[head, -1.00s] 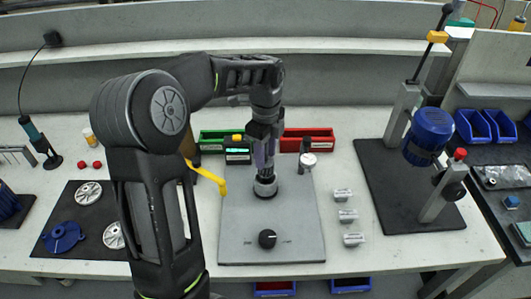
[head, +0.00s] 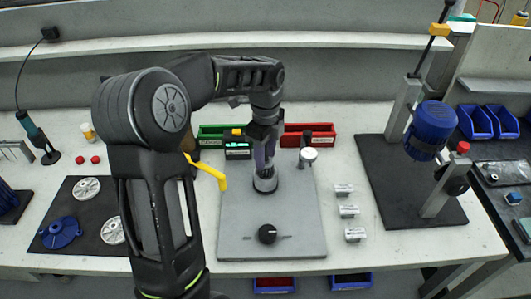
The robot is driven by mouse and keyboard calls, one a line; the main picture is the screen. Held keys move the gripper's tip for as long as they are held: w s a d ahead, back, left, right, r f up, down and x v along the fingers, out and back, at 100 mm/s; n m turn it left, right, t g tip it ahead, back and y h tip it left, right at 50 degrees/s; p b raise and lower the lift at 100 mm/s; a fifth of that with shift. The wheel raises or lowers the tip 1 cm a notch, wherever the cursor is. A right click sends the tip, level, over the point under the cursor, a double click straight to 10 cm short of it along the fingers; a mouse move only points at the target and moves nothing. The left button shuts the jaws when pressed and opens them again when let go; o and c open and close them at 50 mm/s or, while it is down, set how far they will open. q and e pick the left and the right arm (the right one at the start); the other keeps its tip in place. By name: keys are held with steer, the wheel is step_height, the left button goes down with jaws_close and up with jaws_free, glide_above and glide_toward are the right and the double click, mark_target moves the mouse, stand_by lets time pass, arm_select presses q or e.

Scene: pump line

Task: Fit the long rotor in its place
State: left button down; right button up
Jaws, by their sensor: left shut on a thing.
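My left gripper (head: 264,160) points straight down over the grey plate (head: 285,212) in the middle of the table. Its fingers are shut just above a short, round, dark grey holder (head: 265,184) on the plate. What it grips, taken to be the long rotor, is mostly hidden by the fingers and the arm, so I cannot tell how deep it sits in the holder. My right gripper is not in view.
A black knob (head: 267,234) sits on the plate's front part. Green (head: 212,134) and red (head: 318,131) bins stand behind. A yellow handle (head: 209,171) is left of the holder. Several small labelled grey blocks (head: 349,211) lie right. A blue motor (head: 432,125) stands farther right.

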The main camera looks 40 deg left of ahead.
arm_select(q)
steer(key=c, duration=0.5)
jaws_free()
steer(key=shift+r, duration=0.1)
step_height(320, 180, up, 5)
steer(key=p, duration=0.4)
stand_by(0.5)
